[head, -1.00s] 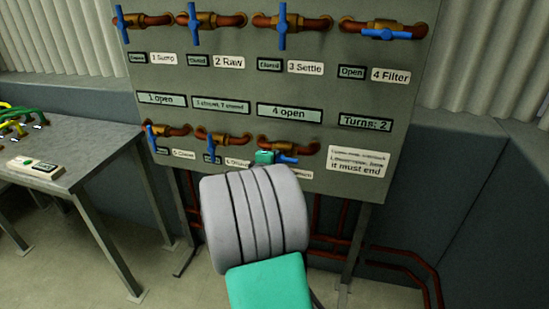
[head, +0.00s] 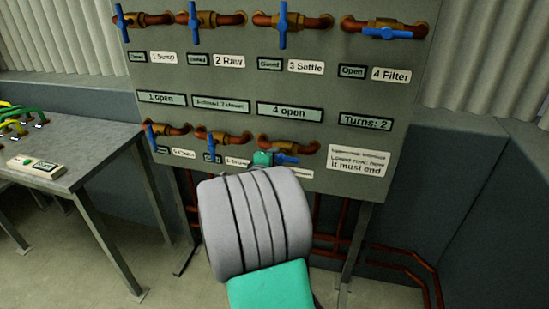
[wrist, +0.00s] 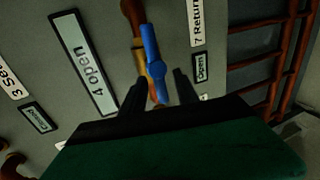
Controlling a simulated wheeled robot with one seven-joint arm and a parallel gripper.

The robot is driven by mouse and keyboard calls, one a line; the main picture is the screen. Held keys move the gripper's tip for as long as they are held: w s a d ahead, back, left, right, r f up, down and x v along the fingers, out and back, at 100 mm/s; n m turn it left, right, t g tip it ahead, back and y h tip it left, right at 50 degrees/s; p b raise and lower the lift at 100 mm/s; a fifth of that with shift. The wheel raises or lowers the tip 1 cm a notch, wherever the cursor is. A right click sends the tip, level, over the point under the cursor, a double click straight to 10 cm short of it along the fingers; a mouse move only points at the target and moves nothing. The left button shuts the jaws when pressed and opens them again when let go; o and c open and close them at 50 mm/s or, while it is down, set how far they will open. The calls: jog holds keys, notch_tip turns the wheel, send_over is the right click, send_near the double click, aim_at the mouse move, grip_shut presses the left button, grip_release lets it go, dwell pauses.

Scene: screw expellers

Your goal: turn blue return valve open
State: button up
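The return valve is at the lower right of the valve board, with a blue handle (head: 287,159) lying roughly level, along its copper pipe. In the wrist view the blue handle (wrist: 151,60) also runs along the pipe, beside the "7 Return" label (wrist: 196,20). The small state plate (wrist: 200,67) below that label seems to read "Open". My gripper (wrist: 158,92) is open, its dark fingers apart on either side of the handle's near end, with gaps visible. In the head view my arm hides most of the gripper.
The board (head: 225,100) carries several other blue-handled valves. Its 4 Filter handle (head: 387,33) is level; 3 Settle (head: 282,27) hangs upright. Plates read "4 open" (head: 289,112) and "Turns: 2" (head: 365,122). A metal table (head: 75,160) stands left; red pipes (head: 400,268) run low right.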

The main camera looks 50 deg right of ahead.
jog(key=v, duration=0.6)
jog(key=shift+a, duration=0.2)
jog(key=shift+s+r, duration=0.1)
